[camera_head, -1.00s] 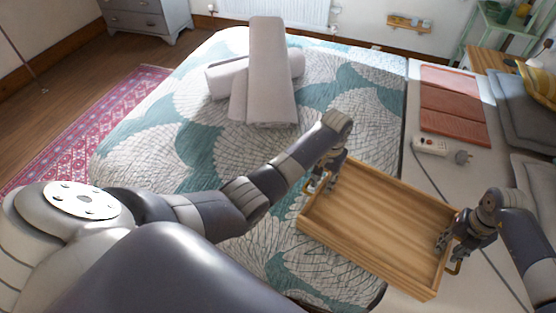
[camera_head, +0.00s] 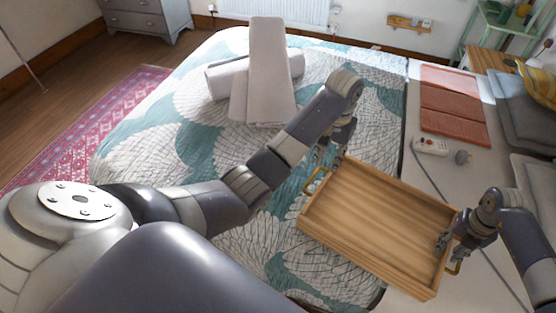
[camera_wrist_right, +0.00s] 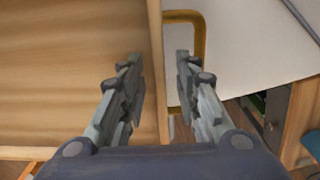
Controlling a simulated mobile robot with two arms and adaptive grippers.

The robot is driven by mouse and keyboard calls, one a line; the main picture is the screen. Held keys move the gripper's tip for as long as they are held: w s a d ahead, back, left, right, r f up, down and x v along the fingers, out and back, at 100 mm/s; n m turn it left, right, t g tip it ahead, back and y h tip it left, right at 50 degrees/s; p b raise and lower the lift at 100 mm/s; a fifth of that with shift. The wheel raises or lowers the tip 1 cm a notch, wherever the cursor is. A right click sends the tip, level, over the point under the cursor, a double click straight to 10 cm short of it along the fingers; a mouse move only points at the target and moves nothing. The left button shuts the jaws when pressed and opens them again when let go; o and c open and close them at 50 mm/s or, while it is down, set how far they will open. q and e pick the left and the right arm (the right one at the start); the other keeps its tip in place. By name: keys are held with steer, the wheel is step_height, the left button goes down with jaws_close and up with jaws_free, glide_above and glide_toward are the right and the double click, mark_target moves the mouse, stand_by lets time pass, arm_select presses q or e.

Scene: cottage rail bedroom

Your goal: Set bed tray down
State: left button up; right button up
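The wooden bed tray (camera_head: 375,215) is level, its left part over the bed's quilt and its right part over the pale surface beside it. I cannot tell from this view whether it rests fully on them. Its brass left handle (camera_head: 316,181) is free. My left gripper (camera_head: 329,157) is above and behind that handle, apart from it, with its fingers spread and empty. My right gripper (camera_wrist_right: 157,62) straddles the tray's right wall (camera_wrist_right: 155,70), fingers apart on either side, next to the brass right handle (camera_wrist_right: 198,35). It also shows in the head view (camera_head: 448,243).
Rolled grey-white towels (camera_head: 265,75) lie on the patterned quilt (camera_head: 150,130). Red folded cloth (camera_head: 452,105), a socket strip (camera_head: 430,146) with a plug and cable, and grey cushions (camera_head: 520,110) are on the right. The quilt's left side is clear.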

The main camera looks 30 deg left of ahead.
steer(key=shift+r, duration=0.35)
arm_select(q)
steer(key=shift+r, duration=0.35)
arm_select(e)
step_height(320, 180, up, 11)
steer(key=shift+r, duration=0.15)
